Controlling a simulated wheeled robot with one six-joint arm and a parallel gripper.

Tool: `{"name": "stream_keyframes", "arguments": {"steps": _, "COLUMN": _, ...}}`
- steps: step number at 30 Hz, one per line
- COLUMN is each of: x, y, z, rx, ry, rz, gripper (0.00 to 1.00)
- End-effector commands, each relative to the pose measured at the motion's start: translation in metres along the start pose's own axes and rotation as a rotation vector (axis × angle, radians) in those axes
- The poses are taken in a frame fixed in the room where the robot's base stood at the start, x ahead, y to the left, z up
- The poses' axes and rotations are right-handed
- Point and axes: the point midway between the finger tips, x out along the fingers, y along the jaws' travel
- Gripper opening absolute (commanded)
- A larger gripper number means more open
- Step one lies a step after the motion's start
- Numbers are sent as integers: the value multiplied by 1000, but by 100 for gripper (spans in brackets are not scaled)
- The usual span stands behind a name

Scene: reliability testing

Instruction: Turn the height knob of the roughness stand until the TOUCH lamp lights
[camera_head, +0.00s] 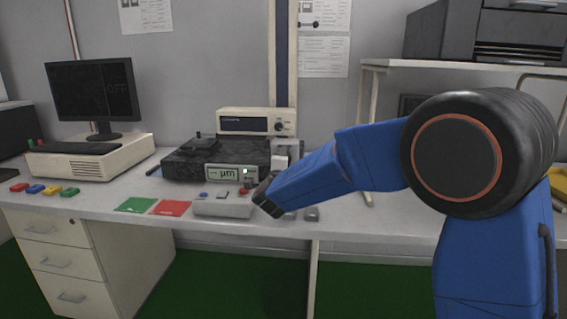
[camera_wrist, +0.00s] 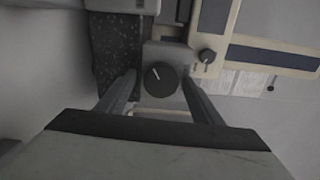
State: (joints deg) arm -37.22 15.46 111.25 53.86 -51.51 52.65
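The roughness stand has a dark speckled base (camera_head: 190,165) on the desk, with a grey column (camera_head: 287,150) at its right end. In the wrist view a round black knob (camera_wrist: 158,77) with a white pointer line sits on the grey column. The pointer leans up and slightly left. My gripper (camera_wrist: 160,82) is open, one finger on each side of the knob, with gaps visible. In the head view my gripper (camera_head: 268,198) is in front of the column and the knob is hidden. A display (camera_head: 228,174) reads "µm", with a small pale spot at its right; no lamp label is legible.
A cream instrument (camera_head: 256,122) with its own small knob stands behind the base. A grey control box (camera_head: 222,204), green card (camera_head: 135,204) and red card (camera_head: 170,207) lie in front. A monitor (camera_head: 95,92) stands left; a shelf (camera_head: 400,66) is right.

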Motion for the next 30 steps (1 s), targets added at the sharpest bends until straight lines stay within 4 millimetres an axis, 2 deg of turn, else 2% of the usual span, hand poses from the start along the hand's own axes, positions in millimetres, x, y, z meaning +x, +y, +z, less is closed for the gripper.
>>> {"name": "stream_keyframes", "arguments": {"steps": 7, "x": -2, "y": -1, "z": 0, "rx": 0, "ry": -1, "rz": -1, "gripper": 60}}
{"name": "stream_keyframes", "arguments": {"steps": 11, "x": -13, "y": -1, "z": 1, "rx": 0, "ry": -1, "rz": -2, "gripper": 60}}
{"name": "stream_keyframes", "arguments": {"steps": 30, "x": -136, "y": -1, "z": 1, "rx": 1, "ry": -2, "rz": -1, "gripper": 60}}
